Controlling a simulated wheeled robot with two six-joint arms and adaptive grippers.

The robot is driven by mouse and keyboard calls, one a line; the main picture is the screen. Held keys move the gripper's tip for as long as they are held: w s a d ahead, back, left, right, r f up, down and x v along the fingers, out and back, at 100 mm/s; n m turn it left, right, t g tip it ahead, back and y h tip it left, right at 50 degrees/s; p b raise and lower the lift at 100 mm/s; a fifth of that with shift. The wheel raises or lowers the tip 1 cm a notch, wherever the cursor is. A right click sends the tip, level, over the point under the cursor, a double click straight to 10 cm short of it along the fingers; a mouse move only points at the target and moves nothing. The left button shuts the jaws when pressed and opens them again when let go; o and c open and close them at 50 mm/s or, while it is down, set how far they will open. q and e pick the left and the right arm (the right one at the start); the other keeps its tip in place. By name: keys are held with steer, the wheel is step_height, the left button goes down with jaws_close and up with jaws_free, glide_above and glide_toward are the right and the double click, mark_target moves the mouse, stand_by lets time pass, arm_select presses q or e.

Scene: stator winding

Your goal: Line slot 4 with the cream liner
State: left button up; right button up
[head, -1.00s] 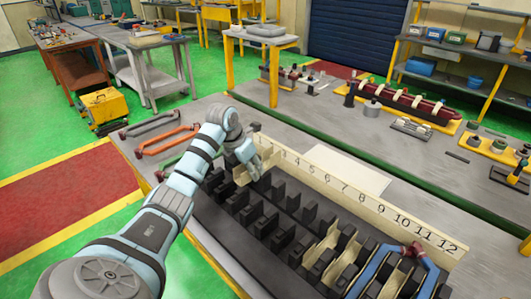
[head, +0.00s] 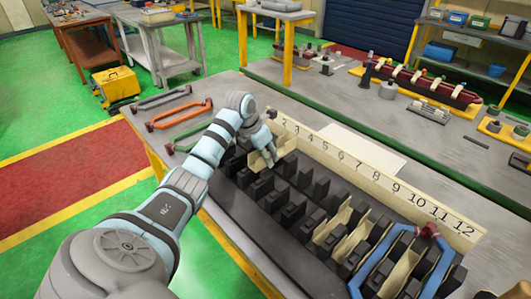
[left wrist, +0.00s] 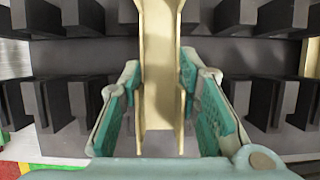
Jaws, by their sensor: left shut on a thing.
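My left gripper (head: 268,150) is shut on a cream liner (head: 258,160), a long channel-shaped piece. It is over the far left end of the black slotted stator (head: 240,220), near the low numbers. In the left wrist view the liner (left wrist: 160,65) runs between the green finger pads of the gripper (left wrist: 160,115). Black teeth (left wrist: 85,15) stand on both sides of it. I cannot tell how deep the liner sits or exactly which slot it lines up with. My right gripper is not in view.
A cream number strip (head: 375,180) stands along the stator's far side. Cream liners (head: 347,243) and a blue coil (head: 400,240) occupy the high-number end. Grey, orange (head: 178,116) and green coils lie left on the table. A pale sheet (head: 350,148) lies behind the strip.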

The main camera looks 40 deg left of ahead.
arm_select(q)
steer(key=shift+a+f, duration=0.1)
steer(key=shift+f, duration=0.35)
steer(key=shift+f+b, duration=0.15)
steer(key=shift+b, duration=0.2)
steer(key=shift+o, duration=0.4)
steer(key=shift+s+d+f+b, duration=0.35)
steer(key=shift+s+f+b, duration=0.15)
steer(key=shift+f, duration=0.2)
steer(key=shift+o, duration=1.4)
steer(key=shift+w+d+f, duration=0.1)
steer(key=shift+w+f, duration=0.05)
steer(key=shift+w, duration=0.15)
steer(key=o, duration=0.8)
steer(key=shift+a, duration=0.3)
steer(key=o, duration=0.4)
steer(key=shift+a, duration=0.15)
steer(key=shift+c, duration=0.2)
steer(key=shift+w, duration=0.1)
